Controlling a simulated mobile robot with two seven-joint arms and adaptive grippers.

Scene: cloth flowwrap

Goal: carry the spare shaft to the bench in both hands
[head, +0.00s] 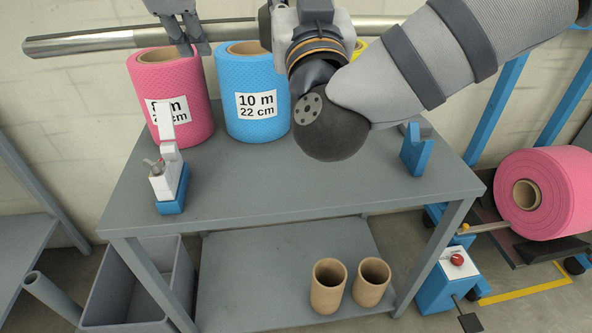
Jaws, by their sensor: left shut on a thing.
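The spare shaft (100,39) is a long silver bar lying level across the top of the picture, above the back of the grey bench (300,180). My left gripper (186,46) is shut on the shaft left of its middle. My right arm comes in from the upper right, and its dark round joint and wrist cover part of the shaft. My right gripper (268,24) is at the shaft, mostly behind that wrist, so its grip is hidden. The shaft's right part shows again beyond the arm.
Pink (178,95), blue (250,75) and partly hidden yellow (360,47) rolls stand at the bench's back. A blue-and-white device (170,185) and a blue bracket (416,150) stand on the bench. Its middle front is clear. A pink roll (548,192) is at right.

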